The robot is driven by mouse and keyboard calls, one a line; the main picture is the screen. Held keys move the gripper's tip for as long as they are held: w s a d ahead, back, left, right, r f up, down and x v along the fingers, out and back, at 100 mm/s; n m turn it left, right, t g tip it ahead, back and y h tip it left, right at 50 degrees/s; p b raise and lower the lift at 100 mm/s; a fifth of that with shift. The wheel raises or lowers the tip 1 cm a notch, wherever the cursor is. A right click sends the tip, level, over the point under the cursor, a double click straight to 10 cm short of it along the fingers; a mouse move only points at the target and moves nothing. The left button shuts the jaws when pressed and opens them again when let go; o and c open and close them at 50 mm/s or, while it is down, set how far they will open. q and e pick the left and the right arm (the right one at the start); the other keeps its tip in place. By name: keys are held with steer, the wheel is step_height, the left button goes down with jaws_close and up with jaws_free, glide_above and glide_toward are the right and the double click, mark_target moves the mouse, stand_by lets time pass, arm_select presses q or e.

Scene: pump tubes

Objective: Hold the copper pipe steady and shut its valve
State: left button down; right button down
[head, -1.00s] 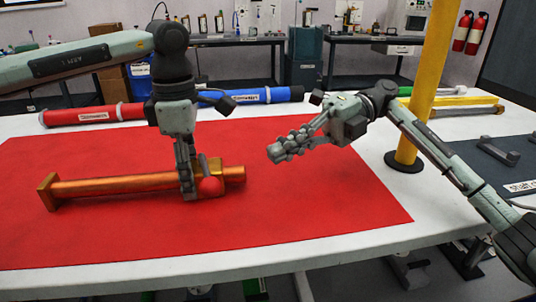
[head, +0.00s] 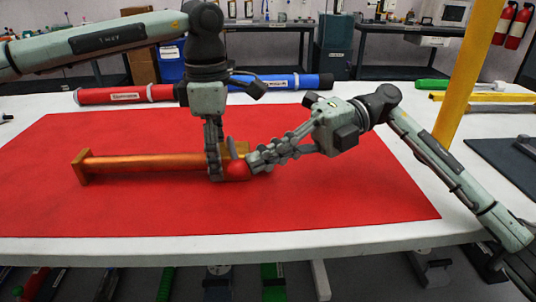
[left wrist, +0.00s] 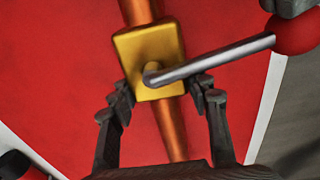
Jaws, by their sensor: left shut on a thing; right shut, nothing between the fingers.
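The copper pipe (head: 140,162) lies across the red mat (head: 110,215), with a square flange at its left end. My left gripper (head: 215,176) points down and is shut on the pipe. In the left wrist view its fingers (left wrist: 166,100) are on both sides of the pipe, beside the gold valve block (left wrist: 150,45). The valve's silver lever (left wrist: 215,57) slants across the pipe to a red ball knob (left wrist: 293,33). In the head view the knob (head: 237,171) is at my right gripper's (head: 254,166) closed fingertips. These seem to touch it, but do not grip it.
A red tube (head: 125,96) and a blue tube (head: 295,82) lie along the table's back edge. A yellow post (head: 466,75) stands at the right, behind my right arm. The front of the mat is clear.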

steer(key=shift+s+a, duration=0.5)
steer(key=shift+a, duration=0.25)
steer(key=s+v, duration=0.1)
steer(key=v, duration=0.9)
steer(key=shift+s+d, duration=0.3)
steer(key=shift+s, duration=0.05)
arm_select(q)
steer(key=c, duration=0.6)
jaws_free()
steer(key=shift+c, duration=0.2)
